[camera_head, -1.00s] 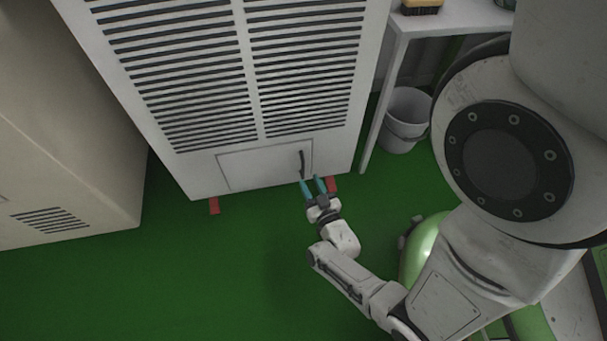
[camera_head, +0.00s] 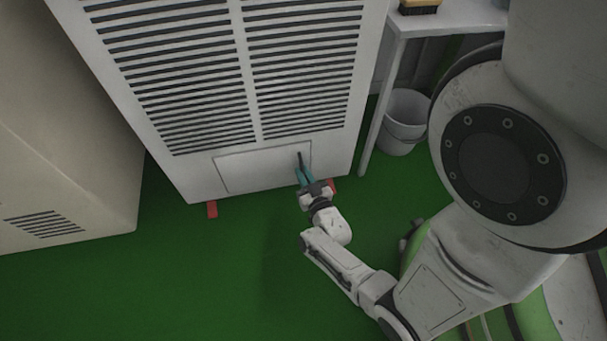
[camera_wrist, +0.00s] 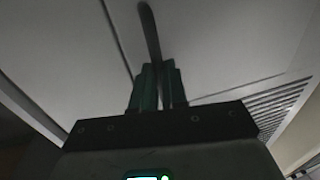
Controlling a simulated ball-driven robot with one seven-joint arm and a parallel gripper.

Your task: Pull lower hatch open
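The lower hatch (camera_head: 255,169) is a pale rectangular panel low on the tall white louvred cabinet, and it looks flush with the cabinet front. Its dark, upright handle (camera_head: 300,158) is near the hatch's right edge. My gripper (camera_head: 304,174) is at the handle, with its teal fingers close together. In the wrist view the curved handle (camera_wrist: 150,35) runs down between the two fingers (camera_wrist: 158,85), which are shut on it. The fingers hide the handle's lower part.
A white bucket (camera_head: 402,120) sits under a white table (camera_head: 450,18) on the right. The green floor (camera_head: 190,285) in front of the hatch is clear.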

